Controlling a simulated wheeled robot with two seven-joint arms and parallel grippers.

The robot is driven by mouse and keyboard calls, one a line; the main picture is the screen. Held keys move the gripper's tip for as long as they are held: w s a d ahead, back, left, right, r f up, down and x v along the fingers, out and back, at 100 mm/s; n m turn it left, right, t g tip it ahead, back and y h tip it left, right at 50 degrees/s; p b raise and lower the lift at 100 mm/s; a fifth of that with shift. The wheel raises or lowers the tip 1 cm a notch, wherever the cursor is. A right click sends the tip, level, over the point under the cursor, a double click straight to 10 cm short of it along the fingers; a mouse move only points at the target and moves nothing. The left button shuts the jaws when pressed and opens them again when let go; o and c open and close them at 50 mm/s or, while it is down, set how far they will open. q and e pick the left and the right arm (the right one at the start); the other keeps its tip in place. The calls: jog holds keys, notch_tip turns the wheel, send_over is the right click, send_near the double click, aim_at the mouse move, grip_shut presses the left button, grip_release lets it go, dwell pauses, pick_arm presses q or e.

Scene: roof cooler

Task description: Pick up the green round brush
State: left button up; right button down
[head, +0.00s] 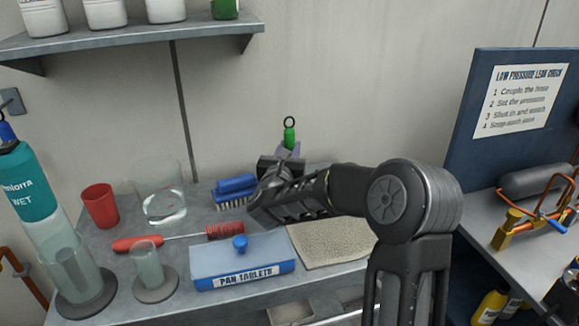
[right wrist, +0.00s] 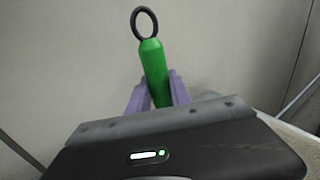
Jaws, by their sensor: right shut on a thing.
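The green round brush (head: 289,137) shows as a green handle with a black ring at its top, upright behind my right gripper in the head view. In the right wrist view the green handle (right wrist: 153,70) stands between two purple fingers. My right gripper (head: 288,152) is shut on it above the back of the counter. The brush's lower part is hidden behind the gripper and arm. I cannot tell whether it touches the counter. My left gripper is not in view.
A shelf (head: 130,38) overhangs at the upper left.

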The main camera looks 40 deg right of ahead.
aim_at(290, 116)
dwell(0.6)
notch_tip(290, 116, up, 10)
jog(key=shift+r, duration=0.1)
dwell(0.3)
dwell(1.4)
